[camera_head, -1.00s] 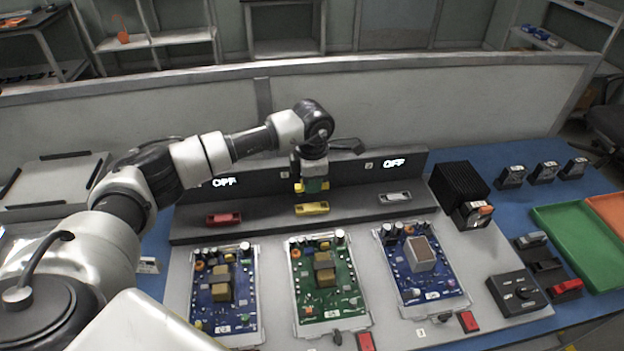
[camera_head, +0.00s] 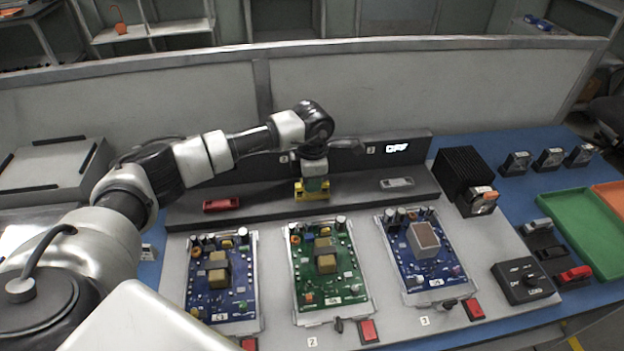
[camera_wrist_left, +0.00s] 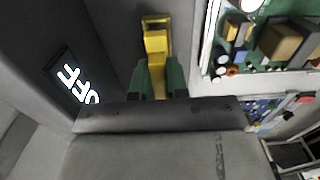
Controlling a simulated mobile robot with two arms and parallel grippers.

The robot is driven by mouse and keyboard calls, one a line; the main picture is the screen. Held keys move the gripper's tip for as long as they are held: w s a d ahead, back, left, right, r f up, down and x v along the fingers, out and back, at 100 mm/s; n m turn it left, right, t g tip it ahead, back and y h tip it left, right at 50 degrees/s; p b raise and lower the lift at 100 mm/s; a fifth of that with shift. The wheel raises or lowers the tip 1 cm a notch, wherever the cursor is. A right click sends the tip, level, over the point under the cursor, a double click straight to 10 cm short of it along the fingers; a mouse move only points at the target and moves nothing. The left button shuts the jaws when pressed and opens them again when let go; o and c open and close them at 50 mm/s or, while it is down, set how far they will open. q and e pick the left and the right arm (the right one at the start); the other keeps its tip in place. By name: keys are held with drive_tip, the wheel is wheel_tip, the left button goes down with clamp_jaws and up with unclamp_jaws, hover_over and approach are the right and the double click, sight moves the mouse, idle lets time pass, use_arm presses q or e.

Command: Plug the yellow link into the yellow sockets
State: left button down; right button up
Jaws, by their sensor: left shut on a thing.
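My left gripper (camera_head: 314,185) points down over the middle of the dark sloped ledge, at the yellow sockets (camera_head: 313,196). In the left wrist view its two green fingers (camera_wrist_left: 158,82) are shut on the yellow link (camera_wrist_left: 157,62). The link lines up with the yellow socket block (camera_wrist_left: 156,22) and looks to be at or touching it. I cannot tell how deep the link sits, as the fingers hide its lower part. My right gripper is not in view.
A red socket block (camera_head: 221,205) and a grey one (camera_head: 397,183) flank the yellow one on the ledge. Three circuit boards, the middle one green (camera_head: 328,268), lie in front. A black finned box (camera_head: 462,176) stands at right. A lit OFF display (camera_wrist_left: 76,84) is near the gripper.

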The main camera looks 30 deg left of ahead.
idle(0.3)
use_arm(q)
drive_tip(key=shift+f+b, duration=0.2)
drive_tip(key=shift+b, duration=0.1)
idle(1.0)
drive_tip(key=shift+f+b, duration=0.25)
drive_tip(key=shift+b, duration=0.05)
drive_tip(key=shift+f+b, duration=0.35)
drive_tip(key=shift+f, duration=0.15)
idle(0.8)
drive_tip(key=shift+c, duration=2.1)
unclamp_jaws()
drive_tip(key=shift+r, duration=0.2)
